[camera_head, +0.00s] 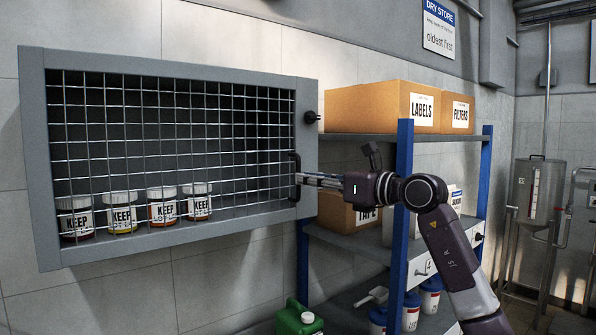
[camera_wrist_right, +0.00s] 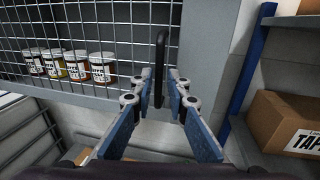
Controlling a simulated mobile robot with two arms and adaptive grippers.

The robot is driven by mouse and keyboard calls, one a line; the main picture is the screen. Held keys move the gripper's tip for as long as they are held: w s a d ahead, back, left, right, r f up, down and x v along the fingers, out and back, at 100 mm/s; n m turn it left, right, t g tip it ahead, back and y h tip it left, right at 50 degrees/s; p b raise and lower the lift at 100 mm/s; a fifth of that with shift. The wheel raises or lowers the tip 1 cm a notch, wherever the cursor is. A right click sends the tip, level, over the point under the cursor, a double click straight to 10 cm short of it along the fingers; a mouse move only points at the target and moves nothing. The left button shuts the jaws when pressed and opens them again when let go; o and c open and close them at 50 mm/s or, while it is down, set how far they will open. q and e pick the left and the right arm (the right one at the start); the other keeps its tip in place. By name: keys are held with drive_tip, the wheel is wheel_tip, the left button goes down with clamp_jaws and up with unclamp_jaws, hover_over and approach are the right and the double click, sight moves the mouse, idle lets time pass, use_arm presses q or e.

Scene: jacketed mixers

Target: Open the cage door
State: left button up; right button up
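The cage (camera_head: 38,160) is a grey wall box with a wire mesh door (camera_head: 180,130), which looks closed. A black upright bar handle (camera_head: 294,177) is at the door's right side; it also shows in the right wrist view (camera_wrist_right: 161,45). My right gripper (camera_head: 300,180) reaches the handle from the right. In the right wrist view its two fingertips (camera_wrist_right: 160,72) stand on either side of the handle, with a small gap seeming to show at each side. My left gripper is not in view.
Several jars labelled KEEP (camera_head: 122,215) stand inside behind the mesh. A black knob (camera_head: 311,117) sticks out at the cage's upper right. A blue-post shelf (camera_head: 403,200) with cardboard boxes (camera_head: 380,105) stands close on the right. A green jug (camera_head: 298,320) is below.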

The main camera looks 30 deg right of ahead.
sight(299, 195)
drive_tip(key=shift+p+x, duration=0.65)
drive_tip(key=shift+x, duration=1.05)
drive_tip(key=shift+c, duration=0.2)
clamp_jaws()
